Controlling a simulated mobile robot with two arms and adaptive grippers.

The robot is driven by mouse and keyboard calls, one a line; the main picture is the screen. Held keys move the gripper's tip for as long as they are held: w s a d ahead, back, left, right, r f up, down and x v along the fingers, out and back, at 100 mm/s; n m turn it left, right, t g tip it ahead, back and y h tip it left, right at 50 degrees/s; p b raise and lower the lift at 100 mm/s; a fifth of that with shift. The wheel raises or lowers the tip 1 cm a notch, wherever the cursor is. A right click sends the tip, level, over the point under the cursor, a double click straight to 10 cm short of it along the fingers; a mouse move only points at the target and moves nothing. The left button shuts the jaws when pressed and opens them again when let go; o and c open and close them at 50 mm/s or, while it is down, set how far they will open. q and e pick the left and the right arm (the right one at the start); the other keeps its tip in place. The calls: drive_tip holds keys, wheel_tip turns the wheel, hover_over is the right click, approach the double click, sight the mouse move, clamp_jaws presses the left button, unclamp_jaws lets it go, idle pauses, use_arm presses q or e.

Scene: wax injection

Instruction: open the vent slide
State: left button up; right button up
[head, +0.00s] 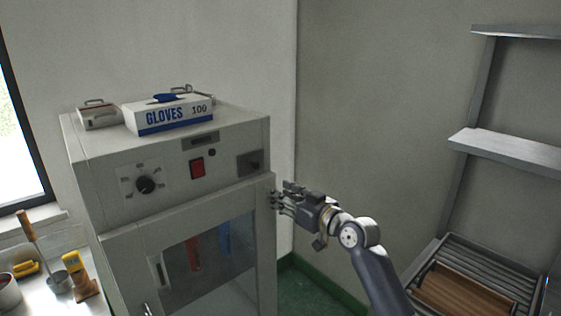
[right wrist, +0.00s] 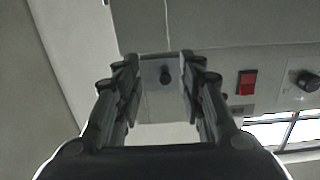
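The vent slide is a grey metal plate (head: 245,166) with a small dark knob (head: 254,164), at the right end of the cabinet's upper front panel. In the right wrist view the plate (right wrist: 150,100) and the knob (right wrist: 165,76) show between my fingers. My right gripper (head: 279,197) is open and empty, in front of the cabinet's right edge and below and right of the knob in the head view. The fingers stand apart on both sides of the knob in the wrist view, and I see no contact. My left gripper is not in view.
The cabinet (head: 120,238) has a dial (head: 146,184), a red switch (head: 197,167) and a glazed door below. A glove box (head: 168,116) and a small metal case (head: 98,116) sit on top. A metal shelf rack (head: 510,150) stands at right.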

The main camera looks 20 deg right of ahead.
approach(257, 165)
drive_tip(key=s, duration=0.1)
drive_tip(key=shift+n+t, duration=0.3)
drive_tip(key=p+x, duration=0.1)
drive_tip(key=x, duration=0.2)
drive_tip(key=p+x, duration=0.1)
drive_tip(key=x, duration=0.2)
drive_tip(key=p+x, duration=0.1)
drive_tip(key=x, duration=0.1)
drive_tip(key=shift+w+f, duration=0.25)
drive_tip(key=shift+w, duration=0.2)
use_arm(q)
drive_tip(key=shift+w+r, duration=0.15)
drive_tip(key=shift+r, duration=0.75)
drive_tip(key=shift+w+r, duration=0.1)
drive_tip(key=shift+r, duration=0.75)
use_arm(e)
drive_tip(key=shift+w+a, duration=0.2)
drive_tip(key=shift+w, duration=0.45)
clamp_jaws()
